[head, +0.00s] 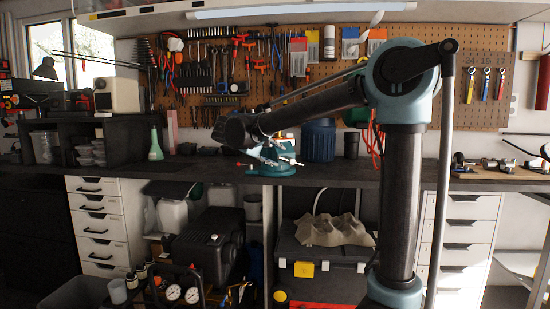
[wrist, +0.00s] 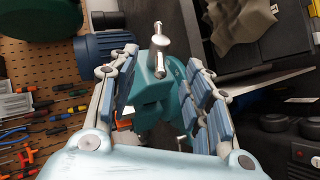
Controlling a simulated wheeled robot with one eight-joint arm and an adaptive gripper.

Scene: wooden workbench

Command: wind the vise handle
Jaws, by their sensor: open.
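The teal vise (head: 272,171) stands at the front edge of the dark workbench, near the middle of the head view. In the wrist view the vise body (wrist: 148,100) lies between the fingers of my gripper (wrist: 165,66). The silver vise handle (wrist: 158,38) is a thin bar through a round screw head, just past the fingertips. My gripper is open, with one padded finger on each side of the vise and nothing visibly clamped. In the head view my gripper (head: 273,150) is small and partly overlaps the vise, so contact cannot be told.
A blue ribbed container (head: 319,140) stands right of the vise. A green bottle (head: 155,146) stands to the left on the workbench (head: 215,172). A pegboard (head: 262,75) full of tools is behind. Below the bench is a dark toolbox (head: 318,262) with a crumpled cloth.

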